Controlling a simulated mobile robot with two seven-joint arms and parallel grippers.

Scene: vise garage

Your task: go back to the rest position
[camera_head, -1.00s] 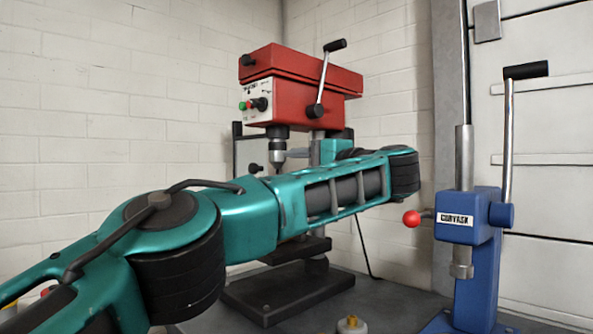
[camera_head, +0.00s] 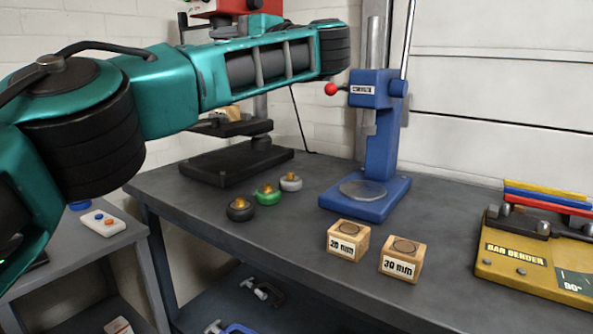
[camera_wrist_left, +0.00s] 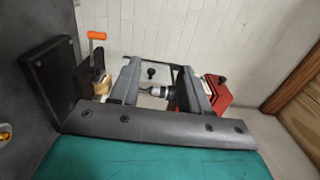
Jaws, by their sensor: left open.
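My left arm comes in from the left across the top of the head view, and its gripper is hidden there. In the left wrist view my left gripper (camera_wrist_left: 160,75) is open, with its two grey fingers apart and nothing held. The chuck of the drill press shows beyond and between the fingers. The red drill press (camera_wrist_left: 220,92) shows to their right, and in the head view its red head (camera_head: 222,8) is cut off at the top. A light wooden piece (camera_wrist_left: 103,87) shows left of the fingers. My right gripper is in neither view.
The grey workbench (camera_head: 290,285) holds a blue arbor press (camera_head: 382,150), several small knobbed pieces including a green one (camera_head: 266,196), wooden blocks marked 20 mm (camera_head: 347,241) and 30 mm (camera_head: 402,260), and a yellow bar bender (camera_head: 525,262). Clamps lie below.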

